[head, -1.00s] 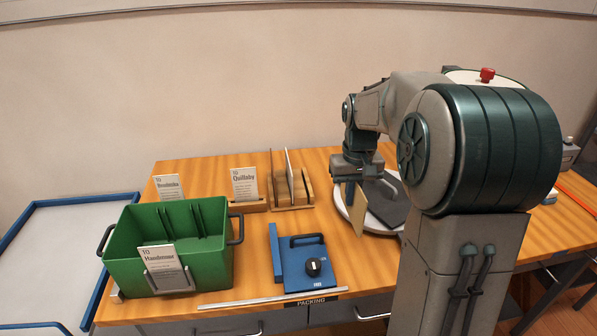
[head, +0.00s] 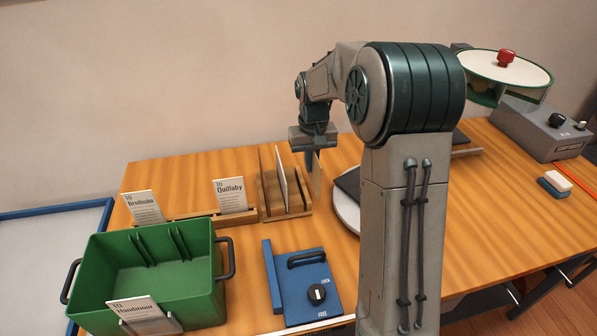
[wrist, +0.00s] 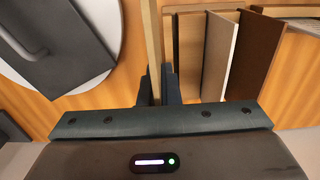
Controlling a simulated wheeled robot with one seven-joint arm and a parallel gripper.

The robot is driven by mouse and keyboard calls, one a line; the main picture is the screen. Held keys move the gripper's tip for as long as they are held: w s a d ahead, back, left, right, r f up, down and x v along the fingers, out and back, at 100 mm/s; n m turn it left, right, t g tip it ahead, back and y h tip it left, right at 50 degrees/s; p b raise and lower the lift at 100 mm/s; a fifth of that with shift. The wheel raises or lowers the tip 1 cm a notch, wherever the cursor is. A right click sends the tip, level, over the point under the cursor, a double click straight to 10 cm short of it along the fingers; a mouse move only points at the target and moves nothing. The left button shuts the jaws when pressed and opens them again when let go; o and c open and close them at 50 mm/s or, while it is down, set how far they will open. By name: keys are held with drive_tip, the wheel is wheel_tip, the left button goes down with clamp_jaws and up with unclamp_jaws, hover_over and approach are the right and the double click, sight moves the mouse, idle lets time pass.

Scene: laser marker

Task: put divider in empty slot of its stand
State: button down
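My gripper (head: 318,145) points down and is shut on a thin tan wooden divider (head: 316,180). The divider hangs upright below the fingers, just right of the wooden stand (head: 286,213). In the wrist view it shows edge-on (wrist: 153,45) between the two fingertips (wrist: 158,85). The stand appears to its right there (wrist: 200,8), holding a white panel (wrist: 220,55) and a dark brown panel (wrist: 255,55) upright. A gap separates the held divider from these panels. The divider's lower edge and the stand's slots are not clearly visible.
Left of the stand are a wooden card rail with cards (head: 229,196) and a green bin (head: 150,270). A blue device with a handle and knob (head: 305,285) sits in front. A round white plate (head: 347,212) bearing a dark block is close on the right.

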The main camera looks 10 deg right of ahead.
drive_tip(key=shift+w+a+f+p, duration=0.35)
drive_tip(key=shift+w+f, duration=0.3)
drive_tip(key=shift+f, duration=0.5)
drive_tip(key=shift+w+a+f+p, duration=0.15)
drive_tip(key=shift+w+a+f, duration=0.4)
drive_tip(key=shift+f, duration=0.55)
drive_tip(key=shift+w+a+f+p, duration=0.3)
drive_tip(key=shift+w+f, duration=0.4)
drive_tip(key=shift+f, duration=0.45)
drive_tip(key=shift+f, duration=0.2)
drive_tip(key=c, duration=1.6)
unclamp_jaws()
drive_tip(key=shift+c, duration=0.2)
drive_tip(key=shift+r, duration=0.15)
